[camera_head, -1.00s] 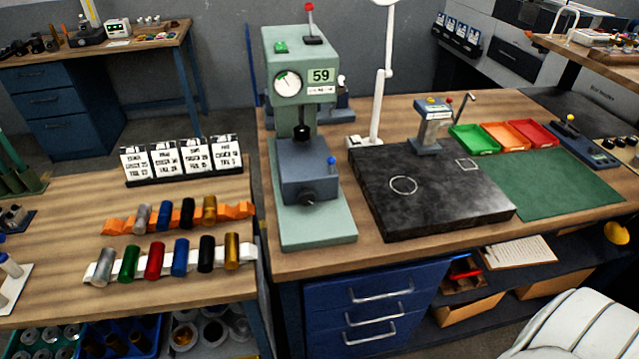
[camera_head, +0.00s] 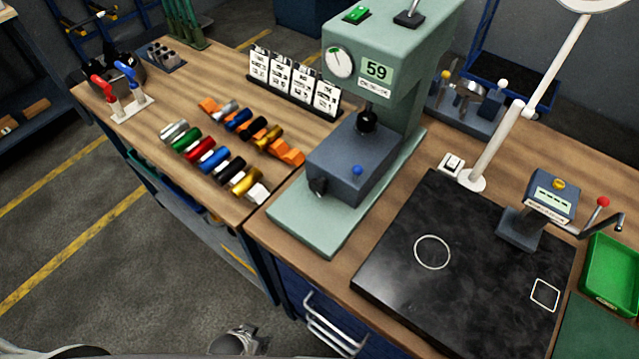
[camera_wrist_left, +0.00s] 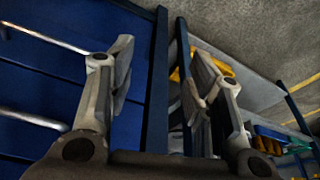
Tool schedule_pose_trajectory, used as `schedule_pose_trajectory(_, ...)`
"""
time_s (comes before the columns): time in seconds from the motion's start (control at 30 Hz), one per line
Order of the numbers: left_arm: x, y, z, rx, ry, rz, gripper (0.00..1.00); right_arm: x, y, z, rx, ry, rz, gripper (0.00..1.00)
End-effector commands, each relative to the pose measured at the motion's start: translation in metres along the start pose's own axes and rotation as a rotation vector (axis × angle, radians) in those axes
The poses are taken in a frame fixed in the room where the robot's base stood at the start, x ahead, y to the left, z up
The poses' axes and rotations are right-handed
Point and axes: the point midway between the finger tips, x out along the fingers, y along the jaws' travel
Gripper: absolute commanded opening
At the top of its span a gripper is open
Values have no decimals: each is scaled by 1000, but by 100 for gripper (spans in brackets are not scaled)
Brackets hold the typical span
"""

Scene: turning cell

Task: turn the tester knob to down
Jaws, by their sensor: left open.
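The green tester (camera_head: 385,90) stands on the bench with a round dial and a display reading 59. Part of my left gripper (camera_head: 235,342) shows at the bottom edge of the head view, below and well apart from the tester. In the left wrist view the left gripper (camera_wrist_left: 160,85) is open, with nothing between its fingers. The tester does not show there. My right gripper is not in view.
Coloured cylinders (camera_head: 207,150) on racks and a row of cards (camera_head: 293,80) are left of the tester. A black plate (camera_head: 465,265) and a white lamp arm (camera_head: 500,140) are to its right. Drawer handles (camera_head: 335,325) stick out below the bench. Floor at left is clear.

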Motion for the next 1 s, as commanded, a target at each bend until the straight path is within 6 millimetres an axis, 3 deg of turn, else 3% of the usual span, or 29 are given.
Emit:
schedule_pose_trajectory(0.03,-24,-1,-20,7,22,-1,47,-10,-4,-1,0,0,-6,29)
schedule_pose_trajectory(0.1,-49,-2,-41,19,45,0,47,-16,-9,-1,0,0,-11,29)
schedule_pose_trajectory(0.3,-130,-3,-95,52,110,1,47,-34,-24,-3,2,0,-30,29)
schedule_pose_trajectory(0.47,-204,1,-134,108,190,2,47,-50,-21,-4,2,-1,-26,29)
schedule_pose_trajectory(0.57,-258,16,-171,232,333,3,47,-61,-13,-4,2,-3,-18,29)
schedule_pose_trajectory(0.8,-300,53,-232,532,688,-112,47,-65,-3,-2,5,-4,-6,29)
schedule_pose_trajectory(1.0,-329,68,-260,674,883,-276,47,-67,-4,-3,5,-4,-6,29)
